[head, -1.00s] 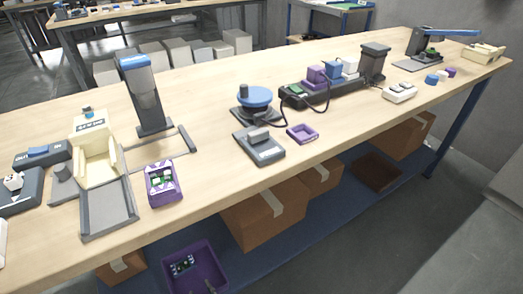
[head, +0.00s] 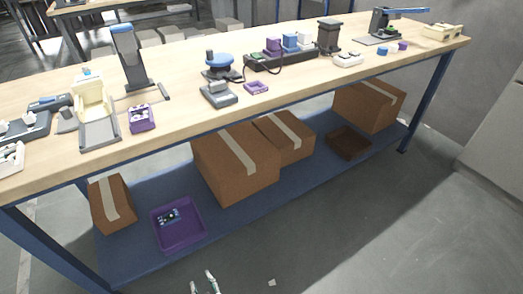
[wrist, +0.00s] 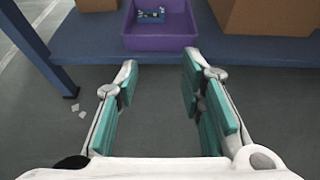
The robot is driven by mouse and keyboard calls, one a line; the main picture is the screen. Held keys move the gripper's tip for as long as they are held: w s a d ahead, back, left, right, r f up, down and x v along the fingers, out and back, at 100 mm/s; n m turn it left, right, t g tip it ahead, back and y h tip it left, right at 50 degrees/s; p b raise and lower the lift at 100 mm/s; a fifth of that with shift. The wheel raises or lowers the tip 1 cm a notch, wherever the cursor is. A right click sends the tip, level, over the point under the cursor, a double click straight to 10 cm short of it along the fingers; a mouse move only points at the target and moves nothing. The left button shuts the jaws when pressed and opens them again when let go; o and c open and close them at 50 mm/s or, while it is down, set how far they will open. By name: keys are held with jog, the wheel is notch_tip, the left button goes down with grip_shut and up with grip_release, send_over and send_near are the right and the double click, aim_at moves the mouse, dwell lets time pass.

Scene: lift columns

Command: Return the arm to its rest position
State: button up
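My gripper (wrist: 158,75) is open and empty in the wrist view, its two teal-padded fingers spread apart over the grey floor in front of the bench's lower shelf. In the head view my gripper (head: 206,284) shows only as fingertips at the bottom edge. A purple bin (head: 180,238) with a small dark and blue part inside sits on the blue lower shelf (head: 290,190). The bin also shows beyond my fingers in the wrist view (wrist: 160,41). The rest of my arm is out of view.
The wooden bench (head: 180,85) carries several devices and a small purple tray (head: 256,87). Cardboard boxes (head: 235,165) and a brown tray (head: 348,143) stand on the lower shelf. A blue bench leg (wrist: 40,50) is left of my gripper. Open floor lies in front.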

jog(key=w+d+r+m+t+h+b, duration=0.1)
jog(key=w+d+r+m+t+h, duration=0.15)
jog(key=w+r+m+h, duration=0.5)
jog(key=w+d+r+m+t+h+b, duration=0.15)
jog(key=w+d+r+m, duration=0.5)
jog(key=r, duration=0.85)
jog(key=w+d+r+m+g+h+b, duration=0.25)
jog(key=d+r+m+g+h, duration=0.65)
jog(key=d+r, duration=0.8)
jog(key=s+d+r+m+g+y+b, duration=0.1)
jog(key=s+d+r+m+g, duration=0.25)
jog(key=s+d+m, duration=0.35)
jog(key=s+d+r+m+g+y+b, duration=0.1)
jog(key=s+d+r+m+g, duration=0.3)
jog(key=s+d, duration=0.45)
jog(key=s+a+f+m+t+y+b, duration=0.1)
jog(key=s+a+f+m+y+b, duration=0.15)
jog(key=s+m+y, duration=1)
jog(key=s+r+n+t+h+p, duration=0.3)
jog(key=r+n+t+p, duration=0.1)
jog(key=r+p, duration=2.4)
notch_tip(320, 180, up, 3)
jog(key=shift+s+a+r+p, duration=0.1)
jog(key=shift+s+a+p, duration=0.1)
jog(key=shift+a+p, duration=0.15)
